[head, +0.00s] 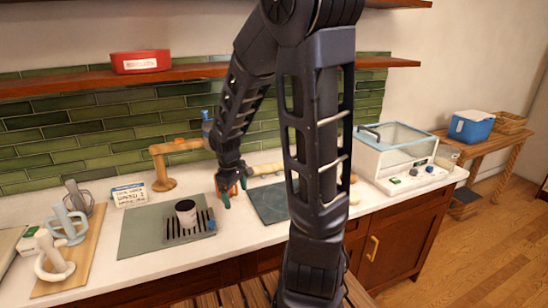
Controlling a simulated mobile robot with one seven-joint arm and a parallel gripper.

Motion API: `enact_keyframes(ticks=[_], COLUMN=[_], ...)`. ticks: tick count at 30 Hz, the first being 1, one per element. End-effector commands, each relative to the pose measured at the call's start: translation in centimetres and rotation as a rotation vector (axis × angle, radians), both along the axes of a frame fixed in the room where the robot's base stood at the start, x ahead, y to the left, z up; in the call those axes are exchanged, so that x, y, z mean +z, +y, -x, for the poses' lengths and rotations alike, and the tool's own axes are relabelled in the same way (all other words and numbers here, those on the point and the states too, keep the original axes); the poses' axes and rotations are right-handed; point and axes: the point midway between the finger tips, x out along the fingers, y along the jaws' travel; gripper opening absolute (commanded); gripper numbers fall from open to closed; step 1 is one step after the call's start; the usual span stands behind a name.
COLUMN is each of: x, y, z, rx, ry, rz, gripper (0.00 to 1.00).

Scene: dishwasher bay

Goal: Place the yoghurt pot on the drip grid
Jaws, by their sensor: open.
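The pot hides the grid's back left part. My gripper (234,192) hangs to the right of the pot and slightly behind it, apart from it. Its fingers, with teal and orange parts, are open, and I see nothing held between them.
A small blue object (211,225) sits at the grid's right end. A wooden stand (162,170) and a white sign (129,195) are behind. Mugs on a rack (75,260) stand left. A dark mat (268,205) and a glass-lidded machine (405,155) are right.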

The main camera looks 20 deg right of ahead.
Motion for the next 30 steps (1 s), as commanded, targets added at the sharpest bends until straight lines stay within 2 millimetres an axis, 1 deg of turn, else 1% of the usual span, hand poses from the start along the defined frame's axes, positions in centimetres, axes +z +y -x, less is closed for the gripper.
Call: enact_keyframes(ticks=[1, 8, 14, 18, 21, 24, 27, 30], x=[1.0, 5.9, 10.5, 13.4, 15.2, 16.4, 17.1, 17.5], y=[-0.4, -2.8, -4.7, -5.9, -6.9, -7.8, -8.4, -8.9], z=[0.3, 2.4, 5.1, 7.4, 9.1, 10.6, 11.7, 12.3], rx=[-0.035, -0.228, -0.390, -0.498, -0.568, -0.625, -0.666, -0.690], ry=[-0.024, -0.132, -0.236, -0.301, -0.336, -0.357, -0.369, -0.372], rz=[0.020, 0.053, 0.015, -0.048, -0.108, -0.168, -0.216, -0.245], gripper=[0.86, 0.86, 0.86, 0.86, 0.86, 0.86, 0.86, 0.86])
